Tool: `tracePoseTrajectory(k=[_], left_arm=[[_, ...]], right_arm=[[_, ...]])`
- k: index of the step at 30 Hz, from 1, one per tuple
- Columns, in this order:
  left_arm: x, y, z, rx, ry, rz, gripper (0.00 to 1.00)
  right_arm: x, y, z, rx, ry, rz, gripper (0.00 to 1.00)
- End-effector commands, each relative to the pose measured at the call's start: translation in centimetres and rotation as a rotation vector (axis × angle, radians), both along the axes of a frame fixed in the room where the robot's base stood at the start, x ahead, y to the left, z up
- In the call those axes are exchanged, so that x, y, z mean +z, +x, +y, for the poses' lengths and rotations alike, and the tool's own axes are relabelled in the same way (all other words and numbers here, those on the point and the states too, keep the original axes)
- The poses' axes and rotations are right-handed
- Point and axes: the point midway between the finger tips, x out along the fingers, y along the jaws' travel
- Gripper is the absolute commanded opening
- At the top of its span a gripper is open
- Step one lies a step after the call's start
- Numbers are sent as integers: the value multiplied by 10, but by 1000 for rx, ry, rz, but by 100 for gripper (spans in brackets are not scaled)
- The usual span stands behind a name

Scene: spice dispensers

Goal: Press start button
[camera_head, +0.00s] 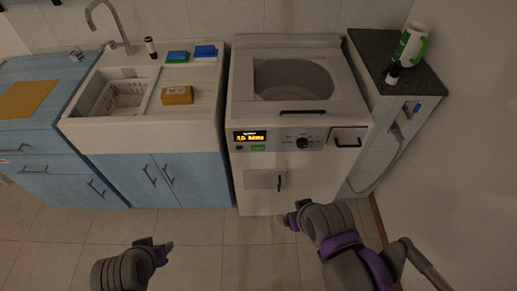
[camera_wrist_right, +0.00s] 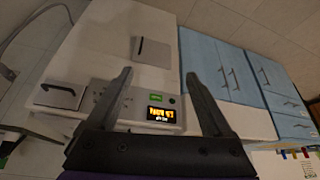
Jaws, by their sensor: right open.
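The white washing machine (camera_head: 262,197) stands in the middle of the head view with a round opening in its top. Its front panel has a lit display (camera_head: 250,136) with orange digits, a small green button (camera_head: 258,148) below it, and a dark knob (camera_head: 302,143). In the right wrist view the panel is upside down, with the display (camera_wrist_right: 161,115) and green button (camera_wrist_right: 156,97) between the fingers. My right gripper (camera_head: 291,218) is open and empty, in front of the machine, apart from the panel; its fingers also show in the wrist view (camera_wrist_right: 158,76). My left gripper (camera_head: 167,250) hangs low over the floor; its opening is unclear.
A sink (camera_head: 108,70) with blue cabinets (camera_head: 150,180) stands left of the machine. A yellow sponge (camera_head: 178,95) lies on the sink counter. A dark-topped side unit (camera_head: 385,45) with a bottle (camera_head: 410,45) stands right. The floor before the machine is clear.

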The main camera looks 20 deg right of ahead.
Motion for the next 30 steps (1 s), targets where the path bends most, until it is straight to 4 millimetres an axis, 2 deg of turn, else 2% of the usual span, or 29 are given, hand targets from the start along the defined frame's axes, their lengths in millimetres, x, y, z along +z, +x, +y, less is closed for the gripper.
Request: tracePoseTrajectory(k=[1,2,14,30], left_arm=[[0,0,0,0,0,0,47],[0,0,0,0,0,0,47],[0,0,0,0,0,0,47],[0,0,0,0,0,0,47]], right_arm=[[0,0,0,0,0,0,78],[0,0,0,0,0,0,72],[0,0,0,0,0,0,0],[0,0,0,0,0,0,0]])
